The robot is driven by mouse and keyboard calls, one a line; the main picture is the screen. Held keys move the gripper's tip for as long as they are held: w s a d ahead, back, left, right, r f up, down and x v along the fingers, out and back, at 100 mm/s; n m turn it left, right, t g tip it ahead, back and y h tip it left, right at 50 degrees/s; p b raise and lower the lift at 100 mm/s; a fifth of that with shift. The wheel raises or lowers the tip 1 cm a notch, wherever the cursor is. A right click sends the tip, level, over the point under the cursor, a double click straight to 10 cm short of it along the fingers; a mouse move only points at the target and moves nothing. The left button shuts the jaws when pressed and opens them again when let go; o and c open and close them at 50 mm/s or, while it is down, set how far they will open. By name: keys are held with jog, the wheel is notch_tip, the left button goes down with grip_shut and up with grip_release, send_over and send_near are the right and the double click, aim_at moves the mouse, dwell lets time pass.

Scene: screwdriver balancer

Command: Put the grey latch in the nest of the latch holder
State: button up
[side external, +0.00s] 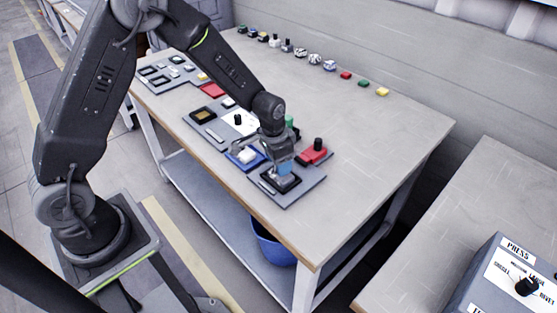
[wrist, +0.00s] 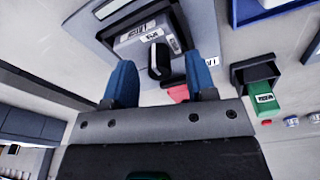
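My gripper (wrist: 160,82) has two blue fingers standing well apart, with nothing held between them. Just past the fingertips in the wrist view is a grey labelled block with a black upright tab (wrist: 158,60), which looks like the grey latch. The block sits inside a dark square frame on a grey plate, which looks like the latch holder (wrist: 110,12). In the side view my gripper (side external: 283,163) is low over this dark-framed holder (side external: 262,185) at the near right of the table. The grey block partly shows under the fingers; whether it is fully seated I cannot tell.
A red block with a black knob (side external: 313,153) stands just right of the gripper. Other plates with parts lie further left, and several small coloured parts line the back edge. The table's right part is clear.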

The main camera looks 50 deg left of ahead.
notch_tip(320, 180, up, 14)
jog(key=s, duration=0.1)
jog(key=shift+s+a+f, duration=0.15)
jog(key=shift+s+a, duration=0.1)
jog(key=shift+s, duration=0.05)
dwell(0.3)
jog(key=shift+r, duration=2.5)
jog(key=s+r+n+t, duration=0.1)
jog(key=s+r+t, duration=0.1)
jog(key=s, duration=0.8)
jog(key=s+r+n+t, duration=0.2)
jog(key=s+r, duration=0.2)
jog(key=s, duration=0.7)
jog(key=shift+s+a+r, duration=0.15)
jog(key=shift+a, duration=0.05)
